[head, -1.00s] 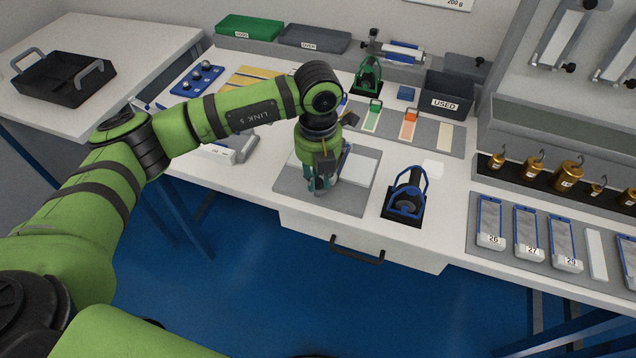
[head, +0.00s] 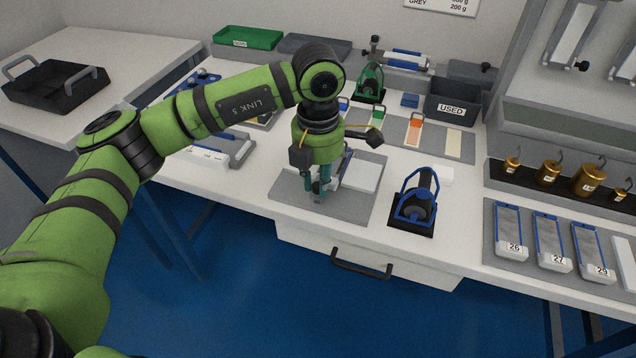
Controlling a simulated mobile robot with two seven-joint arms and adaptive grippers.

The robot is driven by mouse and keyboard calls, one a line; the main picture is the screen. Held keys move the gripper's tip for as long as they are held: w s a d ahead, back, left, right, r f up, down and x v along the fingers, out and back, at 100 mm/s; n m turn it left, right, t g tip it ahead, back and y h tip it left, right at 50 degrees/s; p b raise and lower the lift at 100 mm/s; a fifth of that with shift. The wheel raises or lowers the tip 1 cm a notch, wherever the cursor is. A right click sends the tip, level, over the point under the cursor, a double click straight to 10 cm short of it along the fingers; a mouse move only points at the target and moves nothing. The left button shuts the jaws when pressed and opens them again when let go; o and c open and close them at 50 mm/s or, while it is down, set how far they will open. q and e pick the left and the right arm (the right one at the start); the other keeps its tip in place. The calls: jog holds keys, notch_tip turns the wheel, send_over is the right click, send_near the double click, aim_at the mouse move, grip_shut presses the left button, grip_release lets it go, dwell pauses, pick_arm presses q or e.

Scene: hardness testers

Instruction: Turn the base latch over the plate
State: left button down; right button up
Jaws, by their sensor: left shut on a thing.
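My left gripper (head: 319,194) points down at the near side of a grey mat (head: 290,199) on the white bench. Its teal fingers are shut on a small grey part, which looks like the base latch; the fingers hide most of it. Just behind and right of the fingers, a slim grey and blue device (head: 345,166) is partly covered by the gripper. A pale flat plate (head: 364,174) lies on the right part of the mat. I cannot tell how the latch lies relative to the plate. My right gripper is not in view.
A blue-framed tester (head: 415,204) on a black base stands close to the mat's right. A green tester (head: 370,82) and the USED bin (head: 452,104) stand behind. Brass weights (head: 548,172) and numbered blocks (head: 509,233) lie at the right. A drawer handle (head: 361,265) juts out below.

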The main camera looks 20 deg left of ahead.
aim_at(318, 185)
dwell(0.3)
pick_arm(q)
jog(key=c, duration=1.1)
grip_release()
notch_tip(318, 185, up, 12)
